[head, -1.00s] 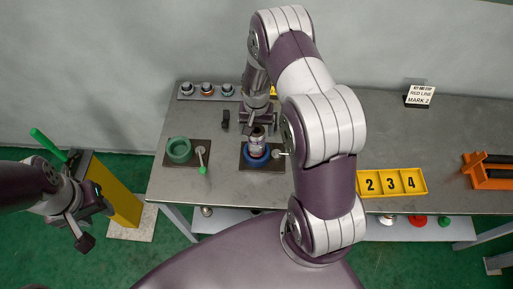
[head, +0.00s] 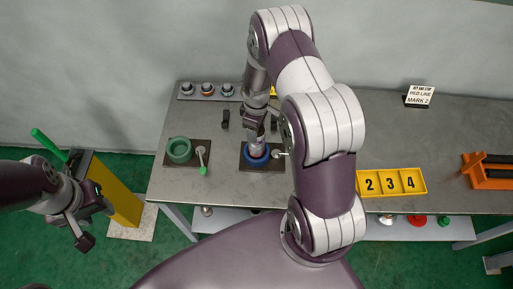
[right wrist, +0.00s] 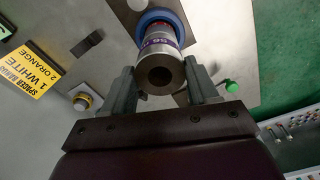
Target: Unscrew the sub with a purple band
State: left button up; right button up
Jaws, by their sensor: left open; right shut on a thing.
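The sub with a purple band (right wrist: 158,43) is a silver cylinder with a bore in its end, standing in the blue vise (right wrist: 176,17). In the head view the blue vise (head: 250,160) sits on a dark plate, and the sub is mostly hidden by my right gripper (head: 258,142). In the right wrist view my right gripper (right wrist: 162,72) has one finger on each side of the sub's end and is shut on it. My left gripper (head: 88,225) is open and empty, off the table at the left.
A green vise (head: 179,150) with a green-tipped lever (head: 202,162) stands left of the blue one. Several subs stand on a rack (head: 198,97) behind. A yellow numbered tray (head: 391,194) and an orange holder (head: 487,181) lie right. A yellow post (head: 115,190) stands left of the table.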

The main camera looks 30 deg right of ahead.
jog(key=n, duration=0.7)
jog(key=shift+n, duration=0.4)
jog(key=n, duration=0.6)
jog(key=o, duration=1.1)
